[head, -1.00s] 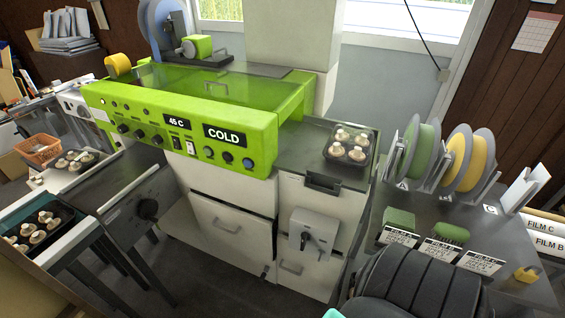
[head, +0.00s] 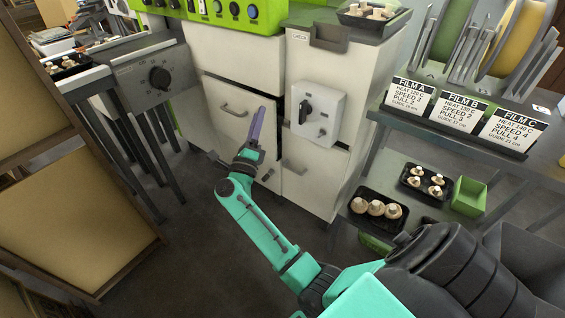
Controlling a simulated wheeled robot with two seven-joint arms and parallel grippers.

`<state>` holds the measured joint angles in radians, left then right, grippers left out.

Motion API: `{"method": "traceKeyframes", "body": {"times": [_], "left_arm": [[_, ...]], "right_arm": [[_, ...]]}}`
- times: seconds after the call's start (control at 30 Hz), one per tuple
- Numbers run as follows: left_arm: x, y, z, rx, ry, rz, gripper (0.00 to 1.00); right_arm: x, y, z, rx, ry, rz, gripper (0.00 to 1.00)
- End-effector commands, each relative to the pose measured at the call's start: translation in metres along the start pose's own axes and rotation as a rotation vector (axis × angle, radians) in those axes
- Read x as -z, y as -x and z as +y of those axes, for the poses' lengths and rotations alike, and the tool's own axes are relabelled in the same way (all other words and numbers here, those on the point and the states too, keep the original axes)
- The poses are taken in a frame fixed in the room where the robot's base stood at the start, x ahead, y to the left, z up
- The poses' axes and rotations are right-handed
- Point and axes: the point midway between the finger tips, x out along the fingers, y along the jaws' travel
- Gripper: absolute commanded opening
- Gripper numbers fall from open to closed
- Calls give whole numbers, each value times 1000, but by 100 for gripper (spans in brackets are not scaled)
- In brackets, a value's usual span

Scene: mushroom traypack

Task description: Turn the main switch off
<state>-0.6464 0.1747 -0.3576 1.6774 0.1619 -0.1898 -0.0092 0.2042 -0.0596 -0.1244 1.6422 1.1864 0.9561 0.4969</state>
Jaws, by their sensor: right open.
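The main switch looks to be the pale grey box (head: 325,118) with a black handle (head: 306,110), on the front of the white cabinet (head: 297,170). The handle looks upright, slightly tilted. My right gripper (head: 257,124) is in the head view, its purple fingers pointing up, to the left of the switch box and apart from it in the picture. It is open and holds nothing that I can see; the gap between its fingers is hard to make out. My left gripper is out of view.
A green machine panel with knobs (head: 235,10) is above. A black dial (head: 159,77) is on the grey unit at left. Film cards (head: 461,112) stand on the right table, above mushroom trays (head: 380,207). A brown partition (head: 75,215) stands at left. The floor between is clear.

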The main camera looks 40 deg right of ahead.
Motion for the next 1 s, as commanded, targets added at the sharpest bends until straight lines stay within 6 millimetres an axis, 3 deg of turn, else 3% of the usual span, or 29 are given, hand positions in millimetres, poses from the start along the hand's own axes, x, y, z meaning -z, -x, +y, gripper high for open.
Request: {"method": "traceKeyframes", "body": {"times": [0.03,0.13,0.27,0.43,0.8,1.0], "left_arm": [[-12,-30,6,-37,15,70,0],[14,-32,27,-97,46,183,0],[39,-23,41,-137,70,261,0],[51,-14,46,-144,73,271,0],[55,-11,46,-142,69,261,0],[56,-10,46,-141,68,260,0]], "right_arm": [[29,7,4,64,-238,157,42],[55,11,-17,120,-630,409,42],[65,19,-28,123,-887,568,42],[67,10,-34,121,-925,593,42],[94,-34,-26,120,-919,592,42],[104,-47,-22,119,-919,592,42]]}}
